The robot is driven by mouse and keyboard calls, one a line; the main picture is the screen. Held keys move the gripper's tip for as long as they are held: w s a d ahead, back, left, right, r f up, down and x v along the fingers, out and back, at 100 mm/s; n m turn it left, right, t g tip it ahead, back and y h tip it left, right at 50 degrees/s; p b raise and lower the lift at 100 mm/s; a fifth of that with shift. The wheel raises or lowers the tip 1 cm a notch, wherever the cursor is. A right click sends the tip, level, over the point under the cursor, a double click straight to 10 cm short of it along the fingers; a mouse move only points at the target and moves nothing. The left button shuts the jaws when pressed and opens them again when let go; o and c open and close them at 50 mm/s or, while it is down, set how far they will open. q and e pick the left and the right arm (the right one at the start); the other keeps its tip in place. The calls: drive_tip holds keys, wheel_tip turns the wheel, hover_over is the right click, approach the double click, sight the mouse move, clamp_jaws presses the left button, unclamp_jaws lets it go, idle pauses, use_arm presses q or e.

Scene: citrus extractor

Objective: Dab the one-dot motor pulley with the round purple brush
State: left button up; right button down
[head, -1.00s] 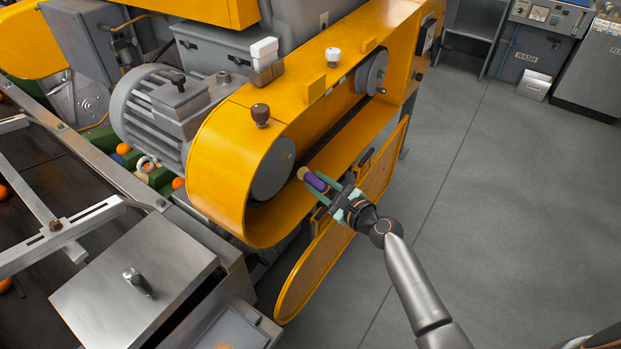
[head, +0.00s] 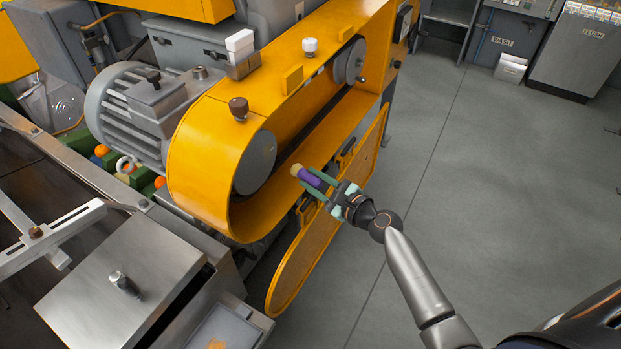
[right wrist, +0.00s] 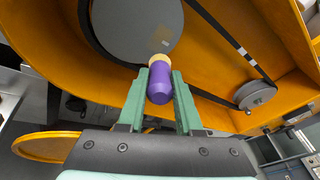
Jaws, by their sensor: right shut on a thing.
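My right gripper (head: 333,192) is shut on the round purple brush (head: 310,178). The brush's tan tip (head: 296,170) points left toward the large grey pulley (head: 255,163), with a gap between them in the head view. In the right wrist view the purple handle (right wrist: 160,85) sits between the green fingers and the tan tip overlaps the lower edge of the large pulley (right wrist: 135,25); I cannot tell contact there. A smaller pulley (head: 350,62) is at the far end of the belt, also in the right wrist view (right wrist: 255,95). I can make out no dots. My left gripper is not in view.
The yellow belt housing (head: 205,150) surrounds the pulleys, its rim close to my right gripper. An open yellow cover (head: 300,262) hangs below. A grey motor (head: 125,110) stands behind the large pulley. Brown (head: 239,108) and white (head: 310,46) knobs stand on top. Floor at right is clear.

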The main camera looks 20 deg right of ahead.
drive_tip(key=shift+w, duration=0.1)
idle(0.5)
drive_tip(key=w+a+b, duration=0.1)
drive_tip(key=w+a, duration=0.3)
drive_tip(key=w, duration=0.1)
drive_tip(key=shift+w+a+f, duration=0.35)
drive_tip(key=shift+w+a, duration=0.05)
drive_tip(key=shift+w+a, duration=0.45)
drive_tip(key=shift+w, duration=0.15)
idle(0.7)
